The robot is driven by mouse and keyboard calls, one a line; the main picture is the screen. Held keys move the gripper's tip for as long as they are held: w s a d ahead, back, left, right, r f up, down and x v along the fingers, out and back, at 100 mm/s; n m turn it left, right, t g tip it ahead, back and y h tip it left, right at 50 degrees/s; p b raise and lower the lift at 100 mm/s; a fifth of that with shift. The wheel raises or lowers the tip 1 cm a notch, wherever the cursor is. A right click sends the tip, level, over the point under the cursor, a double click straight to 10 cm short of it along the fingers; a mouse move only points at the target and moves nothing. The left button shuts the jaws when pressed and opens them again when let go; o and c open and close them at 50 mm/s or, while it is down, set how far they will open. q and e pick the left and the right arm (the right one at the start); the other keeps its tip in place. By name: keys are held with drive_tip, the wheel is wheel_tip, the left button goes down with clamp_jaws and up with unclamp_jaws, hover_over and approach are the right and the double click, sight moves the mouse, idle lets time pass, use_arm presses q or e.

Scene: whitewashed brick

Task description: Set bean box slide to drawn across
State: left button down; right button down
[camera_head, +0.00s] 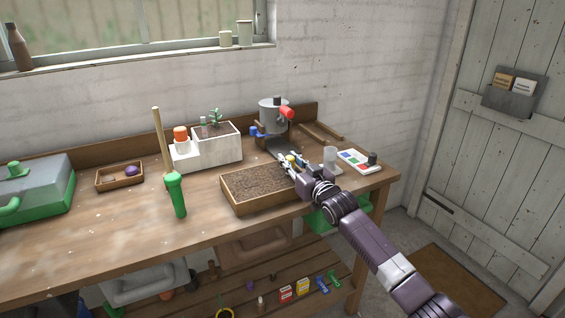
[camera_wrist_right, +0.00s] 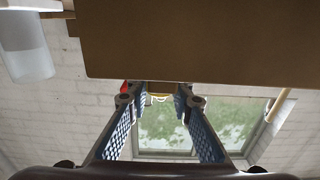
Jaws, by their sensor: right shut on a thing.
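A white box (camera_head: 222,150) with a small green seedling (camera_head: 215,116) stands at the back of the bench, and seems to be the bean box. I cannot make out its slide. My right gripper (camera_head: 287,161) is right of this box, at the back right corner of a soil-filled wooden tray (camera_head: 244,208). My left gripper is not in view.
A grey metal pot (camera_head: 272,114) with a red knob stands behind my right gripper. A clear cup (camera_head: 330,156) and a white palette (camera_head: 357,160) are to its right.

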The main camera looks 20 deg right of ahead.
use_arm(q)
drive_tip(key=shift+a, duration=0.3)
use_arm(e)
drive_tip(key=shift+d, duration=0.1)
drive_tip(key=c, duration=1.7)
unclamp_jaws()
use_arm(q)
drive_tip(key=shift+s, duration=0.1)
use_arm(e)
drive_tip(key=shift+s, duration=0.1)
drive_tip(key=s, duration=1.1)
drive_tip(key=shift+s+d, duration=0.2)
drive_tip(key=shift+s, duration=0.2)
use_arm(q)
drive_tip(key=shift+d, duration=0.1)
